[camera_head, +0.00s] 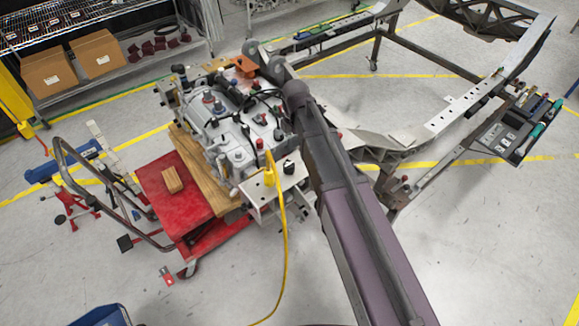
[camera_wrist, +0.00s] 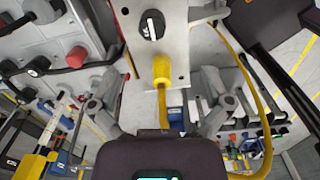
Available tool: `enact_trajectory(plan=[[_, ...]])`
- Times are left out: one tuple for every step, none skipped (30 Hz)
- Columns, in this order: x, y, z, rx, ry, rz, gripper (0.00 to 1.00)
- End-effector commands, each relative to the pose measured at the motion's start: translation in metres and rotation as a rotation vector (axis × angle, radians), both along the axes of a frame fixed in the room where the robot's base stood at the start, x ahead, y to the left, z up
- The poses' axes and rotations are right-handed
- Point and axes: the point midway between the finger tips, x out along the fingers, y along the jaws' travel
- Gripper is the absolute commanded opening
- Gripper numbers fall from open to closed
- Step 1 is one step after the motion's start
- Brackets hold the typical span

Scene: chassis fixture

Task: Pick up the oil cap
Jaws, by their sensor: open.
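A round black cap with a white marking, which looks like the oil cap (camera_wrist: 152,26), sits on a light metal plate at the top of the wrist view. In the head view a small black cap (camera_head: 289,167) shows on the plate beside the engine, left of my arm. My gripper (camera_wrist: 158,80) is open and empty, with one finger on each side of the picture. The cap lies beyond the fingertips, between their lines, and is not touched. A yellow plug (camera_wrist: 161,70) stands between the fingers and the cap. In the head view my arm hides my gripper.
The grey engine (camera_head: 230,135) rests on wooden blocks on a red lift cart (camera_head: 170,205). A yellow hose (camera_head: 284,230) runs from the yellow plug (camera_head: 269,170) to the floor. A metal chassis frame (camera_head: 410,140) stands at right. Floor at lower left is mostly clear.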

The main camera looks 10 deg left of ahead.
Motion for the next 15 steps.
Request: enact_trajectory(plan=[[0.0019, 0.0081, 0.0006, 0.0, 0.0, 0.041, 0.99], [0.002, 0.0109, 0.0007, 0.0, 0.0, 0.062, 0.99], [0.002, 0.0136, 0.0008, 0.0, 0.0, 0.084, 0.99], [0.0021, 0.0152, 0.0008, 0.0, 0.0, 0.096, 0.99], [0.002, 0.0163, 0.0008, 0.0, 0.0, 0.106, 0.99], [0.0019, 0.0173, 0.0008, 0.0, 0.0, 0.115, 0.99], [0.0019, 0.0177, 0.0008, 0.0, 0.0, 0.119, 0.99], [0.0017, 0.0178, 0.0008, 0.0, 0.0, 0.121, 0.99], [0.0016, 0.0178, 0.0008, 0.0, 0.0, 0.122, 0.99], [0.0016, 0.0177, 0.0008, 0.0, 0.0, 0.121, 0.99], [0.0015, 0.0176, 0.0008, 0.0, 0.0, 0.121, 0.99], [0.0016, 0.0176, 0.0008, 0.0, 0.0, 0.12, 0.99], [0.0015, 0.0175, 0.0008, 0.0, 0.0, 0.12, 0.99], [0.0015, 0.0175, 0.0008, 0.0, 0.0, 0.12, 0.99], [0.0015, 0.0175, 0.0007, 0.0, 0.0, 0.119, 0.99]])
